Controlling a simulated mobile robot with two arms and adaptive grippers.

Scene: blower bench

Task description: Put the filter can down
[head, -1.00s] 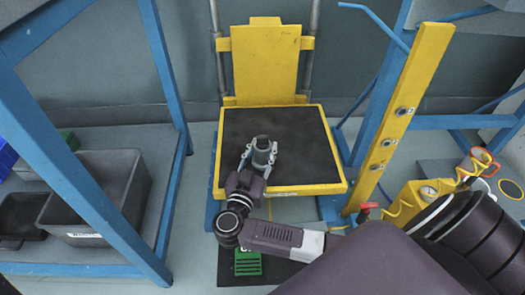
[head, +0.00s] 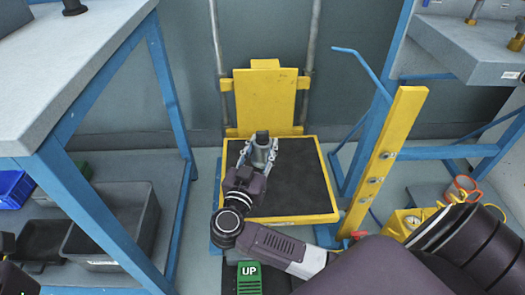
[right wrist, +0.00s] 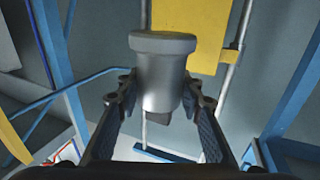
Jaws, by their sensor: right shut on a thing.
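The filter can (head: 262,155) is a grey metal cylinder with a darker top in the head view. My right gripper (head: 257,160) is shut on it, with a finger on either side. In the right wrist view the can (right wrist: 162,85) shows a wide rim at its upper end, between the fingers of the right gripper (right wrist: 162,100). In the head view the can appears over the rear left part of the black top of a yellow-edged lift platform (head: 300,185). I cannot tell the gap between can and platform.
A yellow back plate (head: 265,100) stands behind the platform between grey posts. A yellow post (head: 385,165) rises at its right. A blue-legged bench (head: 70,70) is at left, with a grey bin (head: 135,215) below. A green "UP" pedal (head: 249,280) lies in front.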

